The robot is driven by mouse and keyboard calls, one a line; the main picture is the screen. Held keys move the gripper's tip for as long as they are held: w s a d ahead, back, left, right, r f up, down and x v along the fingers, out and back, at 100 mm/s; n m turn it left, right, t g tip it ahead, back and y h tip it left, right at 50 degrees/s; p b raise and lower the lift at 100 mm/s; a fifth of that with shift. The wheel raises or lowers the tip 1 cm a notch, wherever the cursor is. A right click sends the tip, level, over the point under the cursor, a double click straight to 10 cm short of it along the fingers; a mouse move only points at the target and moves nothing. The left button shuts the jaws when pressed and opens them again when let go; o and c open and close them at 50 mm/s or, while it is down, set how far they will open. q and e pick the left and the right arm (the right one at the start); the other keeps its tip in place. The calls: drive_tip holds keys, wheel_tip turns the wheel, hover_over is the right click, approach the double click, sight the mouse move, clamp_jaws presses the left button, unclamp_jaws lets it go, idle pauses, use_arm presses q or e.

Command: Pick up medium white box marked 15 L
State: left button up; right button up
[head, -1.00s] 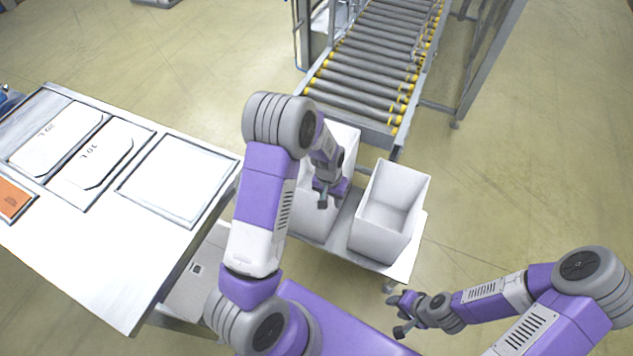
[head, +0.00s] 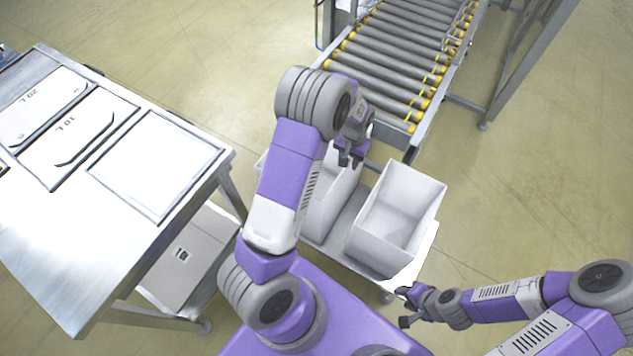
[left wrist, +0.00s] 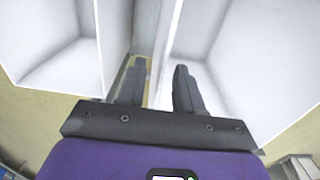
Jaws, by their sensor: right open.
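Two open white boxes stand side by side on a low cart (head: 425,250). The right box (head: 385,245) shows its empty inside; the left box (head: 323,215) is partly hidden by my left arm. I can read no 15 L mark on either. My left gripper (head: 350,161) points down above the boxes. In the left wrist view, my left gripper's fingers (left wrist: 156,85) are apart, with box walls close below and a box interior on each side; I cannot tell whether they touch. My right gripper (head: 405,306) is open and empty, low by the cart's front right corner.
A table (head: 60,270) at left holds flat white pieces marked 20 L (head: 45,98) and 10 L (head: 75,140). A grey-white carton (head: 190,270) sits on its lower shelf. A roller conveyor (head: 395,65) lies behind the cart. Floor is clear at right.

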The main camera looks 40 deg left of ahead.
use_arm(q)
wheel_tip(320, 180, down, 4)
drive_tip(key=shift+w+a+f+b, duration=0.1)
drive_tip(key=shift+b, duration=0.55)
drive_tip(key=shift+c, duration=0.3)
clamp_jaws()
idle(0.6)
